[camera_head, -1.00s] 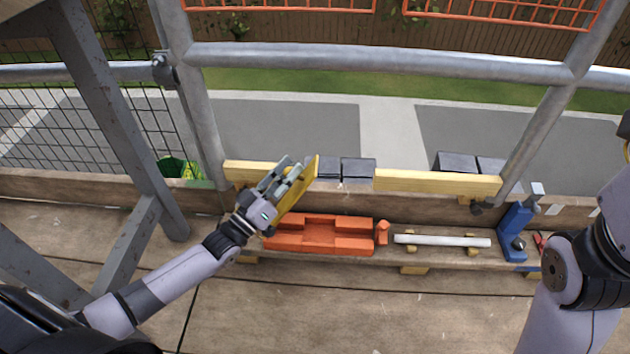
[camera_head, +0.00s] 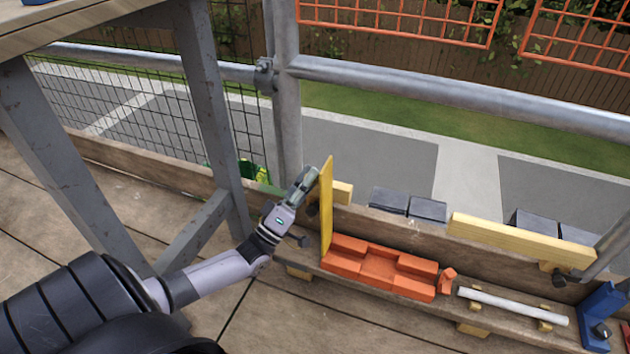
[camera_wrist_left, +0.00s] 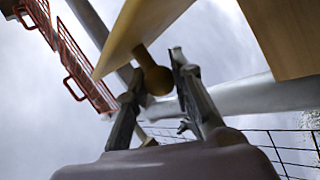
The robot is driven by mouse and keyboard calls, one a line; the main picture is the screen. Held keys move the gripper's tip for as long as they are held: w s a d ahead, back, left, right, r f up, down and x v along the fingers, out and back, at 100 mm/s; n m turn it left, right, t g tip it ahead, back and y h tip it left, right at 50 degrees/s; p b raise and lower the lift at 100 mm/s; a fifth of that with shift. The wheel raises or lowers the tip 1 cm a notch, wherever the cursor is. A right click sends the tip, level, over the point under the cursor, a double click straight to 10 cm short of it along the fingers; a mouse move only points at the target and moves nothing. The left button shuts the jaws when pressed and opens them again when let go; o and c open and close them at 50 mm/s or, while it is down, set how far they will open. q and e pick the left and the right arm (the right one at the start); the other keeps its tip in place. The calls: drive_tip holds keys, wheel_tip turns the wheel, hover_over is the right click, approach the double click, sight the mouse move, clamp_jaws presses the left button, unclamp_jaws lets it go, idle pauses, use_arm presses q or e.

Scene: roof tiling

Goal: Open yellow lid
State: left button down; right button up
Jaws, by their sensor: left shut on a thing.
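The yellow lid (camera_head: 327,208) stands about upright at the left end of the orange tray (camera_head: 378,269), seen nearly edge-on in the head view. My left gripper (camera_head: 306,184) is at the lid's upper left side. In the left wrist view the lid (camera_wrist_left: 140,32) shows as a yellow panel with a round knob (camera_wrist_left: 157,80). The fingers of my left gripper (camera_wrist_left: 158,92) are on both sides of this knob, shut on it. My right gripper is not in view.
The orange tray sits on a low wooden bench, with a small orange piece (camera_head: 446,281) and a white tube (camera_head: 512,304) to its right. A blue clamp-like tool (camera_head: 600,317) is farther right. Dark blocks (camera_head: 427,209) lie behind. A grey metal leg (camera_head: 212,110) stands close to my left arm.

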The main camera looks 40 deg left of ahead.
use_arm(q)
drive_tip(key=shift+f, duration=0.1)
drive_tip(key=c, duration=1.3)
unclamp_jaws()
drive_tip(key=shift+c, duration=0.2)
drive_tip(key=shift+s, duration=0.1)
drive_tip(key=v, duration=1.1)
drive_tip(key=shift+s+f, duration=0.2)
drive_tip(key=shift+s, duration=0.15)
